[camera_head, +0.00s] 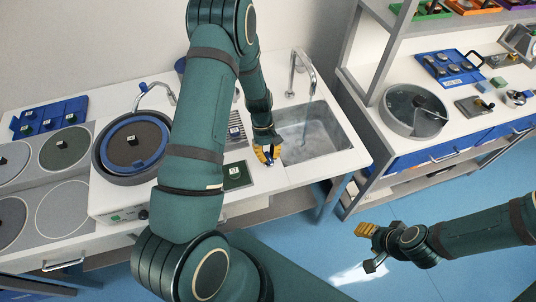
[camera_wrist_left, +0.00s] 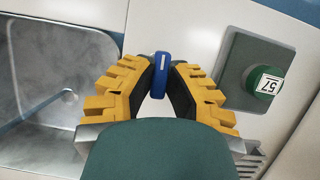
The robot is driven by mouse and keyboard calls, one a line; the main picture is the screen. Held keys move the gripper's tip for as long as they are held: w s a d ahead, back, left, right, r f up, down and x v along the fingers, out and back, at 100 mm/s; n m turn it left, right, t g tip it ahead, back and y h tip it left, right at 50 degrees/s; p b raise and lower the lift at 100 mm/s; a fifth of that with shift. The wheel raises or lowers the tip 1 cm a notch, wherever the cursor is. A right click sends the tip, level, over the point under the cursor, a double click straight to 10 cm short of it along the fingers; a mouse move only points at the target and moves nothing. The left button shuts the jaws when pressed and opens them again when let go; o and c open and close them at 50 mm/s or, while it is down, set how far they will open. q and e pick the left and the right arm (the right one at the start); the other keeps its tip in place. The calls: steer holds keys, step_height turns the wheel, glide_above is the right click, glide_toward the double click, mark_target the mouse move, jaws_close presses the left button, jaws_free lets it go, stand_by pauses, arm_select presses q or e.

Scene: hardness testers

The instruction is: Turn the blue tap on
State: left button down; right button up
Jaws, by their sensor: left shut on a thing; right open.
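The blue tap handle (camera_wrist_left: 159,76) is a small upright blue lever with a white mark, in the middle of the left wrist view. My left gripper (camera_wrist_left: 160,82) has its yellow-and-black fingers closed on either side of it. In the head view my left gripper (camera_head: 268,155) is at the front left edge of the sink (camera_head: 312,135); the handle is mostly hidden there. A chrome spout (camera_head: 303,72) stands behind the sink. My right gripper (camera_head: 370,248) is open and empty, over the blue floor at the lower right.
A round basin (camera_head: 133,147) is on the counter left of my left arm. A shelf unit with a glass-topped round vessel (camera_head: 414,110) stands right, across a floor gap.

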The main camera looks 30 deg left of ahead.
arm_select(q)
steer(key=shift+s+f+m, duration=0.1)
steer(key=shift+m, duration=0.4)
steer(key=c, duration=1)
jaws_free()
steer(key=shift+o, duration=0.2)
steer(key=shift+w+a+r, duration=0.1)
steer(key=shift+w+r, duration=0.15)
steer(key=shift+r, duration=0.2)
steer(key=v, duration=1.1)
